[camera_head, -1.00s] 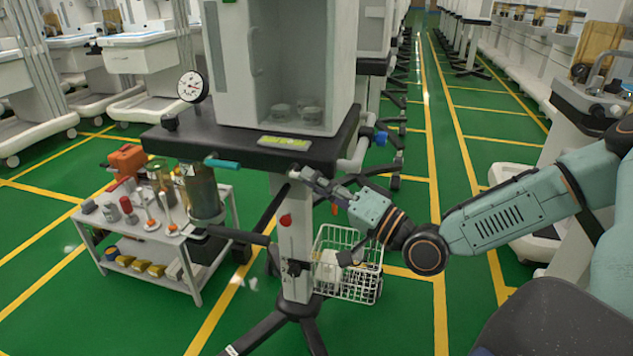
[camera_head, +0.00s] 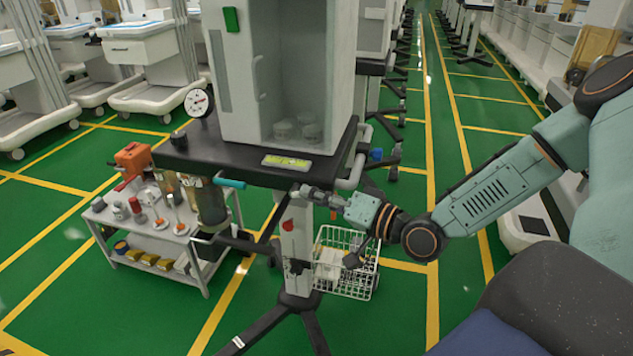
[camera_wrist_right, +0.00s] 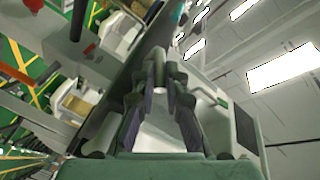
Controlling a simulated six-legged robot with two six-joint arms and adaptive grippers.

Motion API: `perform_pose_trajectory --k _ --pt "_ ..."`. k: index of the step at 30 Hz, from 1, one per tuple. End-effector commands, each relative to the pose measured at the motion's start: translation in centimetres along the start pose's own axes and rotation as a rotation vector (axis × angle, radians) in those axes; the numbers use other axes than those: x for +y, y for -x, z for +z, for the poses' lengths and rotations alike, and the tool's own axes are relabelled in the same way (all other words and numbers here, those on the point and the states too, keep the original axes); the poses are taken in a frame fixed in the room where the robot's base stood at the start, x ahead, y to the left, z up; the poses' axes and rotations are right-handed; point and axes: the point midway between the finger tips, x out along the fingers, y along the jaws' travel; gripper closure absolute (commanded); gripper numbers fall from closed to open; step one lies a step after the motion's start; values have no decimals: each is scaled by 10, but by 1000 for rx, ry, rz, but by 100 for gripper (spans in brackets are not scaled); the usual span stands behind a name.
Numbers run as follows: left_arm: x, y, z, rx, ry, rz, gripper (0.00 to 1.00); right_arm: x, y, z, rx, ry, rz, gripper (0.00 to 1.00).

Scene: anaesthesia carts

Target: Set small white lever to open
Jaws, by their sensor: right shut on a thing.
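The cart has a dark tabletop (camera_head: 235,168) with a white cabinet (camera_head: 300,85) on it. The small white lever (camera_head: 295,190) is at the tabletop's front edge, to the right of a teal handle (camera_head: 230,183). It is tiny and mostly hidden by my fingers. My right gripper (camera_head: 308,193) reaches in from the right, just below that edge, and is shut on the lever. In the wrist view its two fingers (camera_wrist_right: 160,85) converge at the tips, and the lever between them cannot be made out clearly. My left gripper is in neither view.
A pressure gauge (camera_head: 199,103) stands at the tabletop's left corner. A grey bent pipe (camera_head: 352,172) is close to the right gripper. A white wire basket (camera_head: 345,265) hangs below. A trolley with bottles and tools (camera_head: 150,235) stands left. Green floor is free at right.

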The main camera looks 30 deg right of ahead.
Motion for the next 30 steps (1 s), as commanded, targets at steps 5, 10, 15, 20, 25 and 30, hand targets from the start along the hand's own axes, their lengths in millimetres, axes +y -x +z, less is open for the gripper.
perform_pose_trajectory --k 5,10,15,20,25,30 --pt "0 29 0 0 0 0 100 -8 -1 -6 -48 29 64 100" --pt "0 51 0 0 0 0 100 -12 -2 -8 -94 56 128 100" --pt "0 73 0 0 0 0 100 -16 -4 -10 -146 87 198 100" --pt "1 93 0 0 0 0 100 -20 -6 -12 -199 118 271 100" --pt "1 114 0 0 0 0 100 -25 -9 -15 -260 154 356 100" --pt "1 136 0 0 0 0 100 -30 -13 -16 -330 195 450 100"
